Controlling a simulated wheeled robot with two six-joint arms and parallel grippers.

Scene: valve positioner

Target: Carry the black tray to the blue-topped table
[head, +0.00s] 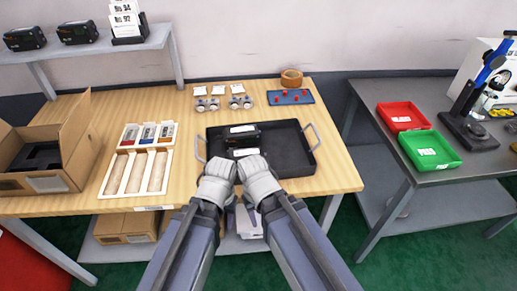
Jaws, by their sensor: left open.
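The black tray (286,150) lies flat on the wooden-topped table, with a metal handle at its left and right ends. A black device (240,139) with white labels sits inside it. My left gripper (222,166) and right gripper (252,166) are side by side over the tray's near edge, away from both handles. Their fingers are partly hidden by the grippers' own bodies. The left one is open. I cannot tell whether the right one is open or shut, and contact with the tray is unclear. A blue-topped table does not show in this view.
The wooden table (337,178) also holds an open cardboard box (72,165), a white compartment tray (118,172), small gauges and a blue mat (300,98).

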